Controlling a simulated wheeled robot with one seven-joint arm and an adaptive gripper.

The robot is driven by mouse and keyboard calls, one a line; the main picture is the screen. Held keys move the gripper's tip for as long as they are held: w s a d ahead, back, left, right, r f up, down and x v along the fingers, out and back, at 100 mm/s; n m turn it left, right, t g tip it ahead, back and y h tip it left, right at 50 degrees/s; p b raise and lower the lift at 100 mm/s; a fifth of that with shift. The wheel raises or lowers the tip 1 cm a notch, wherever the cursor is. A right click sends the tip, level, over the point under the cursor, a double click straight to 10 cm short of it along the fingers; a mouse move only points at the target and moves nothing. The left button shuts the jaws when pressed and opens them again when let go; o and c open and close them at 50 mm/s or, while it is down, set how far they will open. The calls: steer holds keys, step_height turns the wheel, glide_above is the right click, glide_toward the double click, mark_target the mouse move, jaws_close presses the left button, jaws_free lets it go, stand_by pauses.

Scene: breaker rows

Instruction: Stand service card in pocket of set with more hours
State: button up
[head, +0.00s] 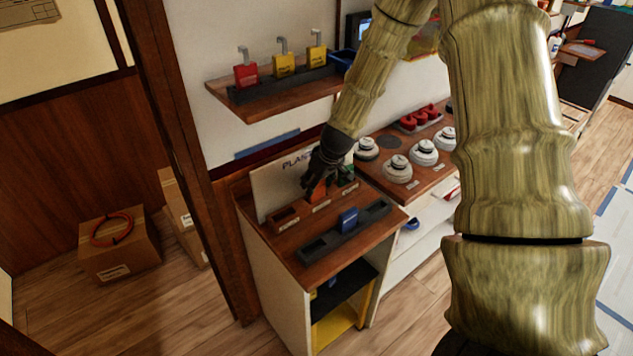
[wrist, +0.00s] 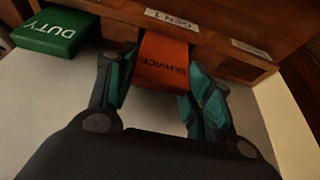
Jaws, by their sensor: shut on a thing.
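My gripper (head: 322,172) is shut on the orange service card (head: 317,190), which also shows between the fingers in the wrist view (wrist: 164,62), its lettering upside down. The card is upright at the middle of the wooden pockets on the counter; I cannot tell how deep its lower end sits. A label reading GEN 1 (wrist: 171,19) lies by it in the wrist view. The left pocket (head: 285,216) looks empty. A green DUTY card (wrist: 55,31) stands at the right pocket in the head view (head: 346,172). No hour readings are legible.
A dark tray (head: 318,249) with a blue block (head: 348,218) lies in front of the pockets. A white panel (head: 268,187) stands behind them. A shelf (head: 238,107) with red and yellow padlocks hangs above. White round devices (head: 397,167) sit on the counter to the right.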

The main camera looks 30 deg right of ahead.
steer(key=shift+w+f+p, duration=0.25)
steer(key=shift+f+p, duration=0.15)
steer(key=shift+a, duration=0.1)
steer(key=shift+f, duration=0.2)
steer(key=o, duration=1)
steer(key=shift+r, duration=0.1)
